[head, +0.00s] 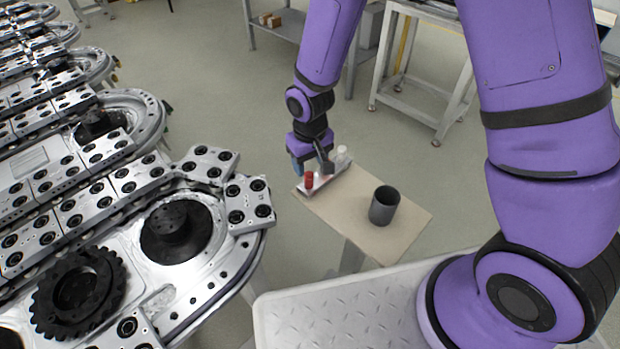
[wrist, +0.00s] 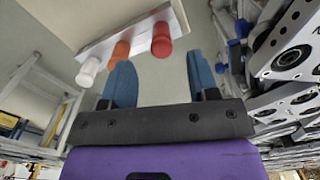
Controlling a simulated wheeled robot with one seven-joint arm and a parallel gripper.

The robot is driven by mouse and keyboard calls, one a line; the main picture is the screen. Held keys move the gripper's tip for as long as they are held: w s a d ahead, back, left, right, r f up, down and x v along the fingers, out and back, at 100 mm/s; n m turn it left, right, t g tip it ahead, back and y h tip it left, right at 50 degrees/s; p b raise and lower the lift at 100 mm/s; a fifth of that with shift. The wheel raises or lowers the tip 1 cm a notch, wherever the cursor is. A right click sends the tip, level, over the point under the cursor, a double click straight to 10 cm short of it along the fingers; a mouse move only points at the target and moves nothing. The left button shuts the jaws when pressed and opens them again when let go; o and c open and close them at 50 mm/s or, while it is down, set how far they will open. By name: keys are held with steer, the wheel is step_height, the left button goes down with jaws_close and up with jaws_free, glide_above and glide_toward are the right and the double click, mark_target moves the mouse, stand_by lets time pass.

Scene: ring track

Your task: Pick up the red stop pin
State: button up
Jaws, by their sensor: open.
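The red stop pin (head: 309,180) stands at the near left end of a pale rack (head: 318,186) on a small tan table. In the wrist view the red pin (wrist: 161,42) is the rightmost of the row, just beyond the gap between my fingertips. My gripper (wrist: 160,68) is open, with its two blue fingers apart and nothing between them. In the head view my gripper (head: 308,164) hangs close above and behind the red pin. I cannot tell the exact gap. The orange pin (wrist: 120,51) and white pin (wrist: 89,71) share the rack.
A dark grey cup (head: 384,206) stands on the tan table (head: 415,213), right of the rack. The metal ring track (head: 230,250) with its carriages fills the left side. A white-topped stand (head: 425,20) and a shelf are at the back. Open floor lies behind the table.

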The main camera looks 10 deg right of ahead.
mark_target(309, 173)
steer(key=shift+w+a+f, duration=0.1)
steer(key=shift+w+f, duration=0.05)
steer(key=shift+f, duration=3.1)
steer(key=c, duration=1)
